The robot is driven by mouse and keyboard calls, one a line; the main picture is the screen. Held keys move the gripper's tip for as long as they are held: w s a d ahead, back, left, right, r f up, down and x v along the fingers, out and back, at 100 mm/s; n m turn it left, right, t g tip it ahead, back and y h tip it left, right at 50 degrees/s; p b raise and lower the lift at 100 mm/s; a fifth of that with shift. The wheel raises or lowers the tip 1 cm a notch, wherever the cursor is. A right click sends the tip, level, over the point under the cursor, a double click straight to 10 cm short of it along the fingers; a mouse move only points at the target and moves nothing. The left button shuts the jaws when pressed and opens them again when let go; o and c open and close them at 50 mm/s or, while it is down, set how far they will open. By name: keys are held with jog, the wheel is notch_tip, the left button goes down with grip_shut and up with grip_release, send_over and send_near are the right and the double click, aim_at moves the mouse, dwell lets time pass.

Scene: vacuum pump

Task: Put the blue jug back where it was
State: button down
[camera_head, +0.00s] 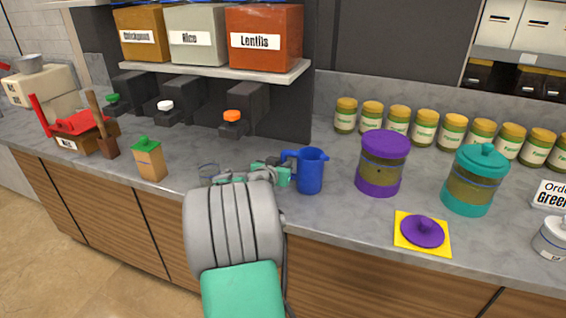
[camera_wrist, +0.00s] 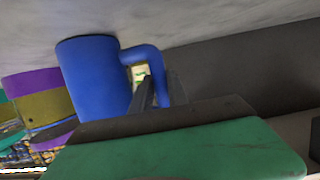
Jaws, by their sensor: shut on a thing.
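The blue jug (camera_head: 311,172) is upright at the front middle of the grey counter (camera_head: 335,215), left of the purple-lidded canister. Its handle points left, toward my gripper (camera_head: 286,174). My gripper is shut on the jug's handle. In the wrist view the jug (camera_wrist: 92,78) fills the upper left, with its handle (camera_wrist: 150,58) at the fingers of my gripper (camera_wrist: 158,95). The jug's base is at or very near the counter; I cannot tell whether it touches.
A purple canister (camera_head: 382,165) and a teal canister (camera_head: 474,180) stand to the right. A purple lid (camera_head: 422,231) lies on a yellow square (camera_head: 407,220). Several jars (camera_head: 398,120) line the back.

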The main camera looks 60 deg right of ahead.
jog(key=shift+r, duration=0.15)
jog(key=c, duration=1.7)
grip_release()
jog(key=shift+f, duration=0.2)
jog(key=shift+c, duration=0.2)
jog(key=o, duration=0.4)
jog(key=shift+o, duration=0.2)
jog(key=shift+r, duration=0.1)
